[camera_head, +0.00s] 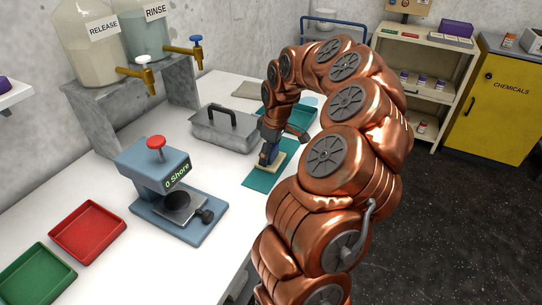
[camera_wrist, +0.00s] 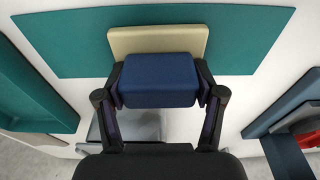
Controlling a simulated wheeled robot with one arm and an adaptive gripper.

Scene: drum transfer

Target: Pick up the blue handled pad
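The blue handled pad has a blue block handle (camera_wrist: 158,80) on a beige base (camera_wrist: 157,40). In the head view the beige base (camera_head: 266,167) is over the teal mat (camera_head: 262,179); I cannot tell whether it rests on it or is just above it. The mat also shows in the wrist view (camera_wrist: 70,42). My gripper (camera_wrist: 160,86) has one finger on each side of the blue handle, with no clear gap, and appears shut on it. In the head view my gripper (camera_head: 269,150) partly hides the handle.
A grey lidded box with a black handle (camera_head: 225,127) stands left of the mat. A hardness tester (camera_head: 170,190) stands nearer, with red (camera_head: 88,232) and green (camera_head: 37,275) trays. A teal tray (camera_head: 300,115) lies behind my arm. Dispensing jugs stand on a metal shelf (camera_head: 130,85).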

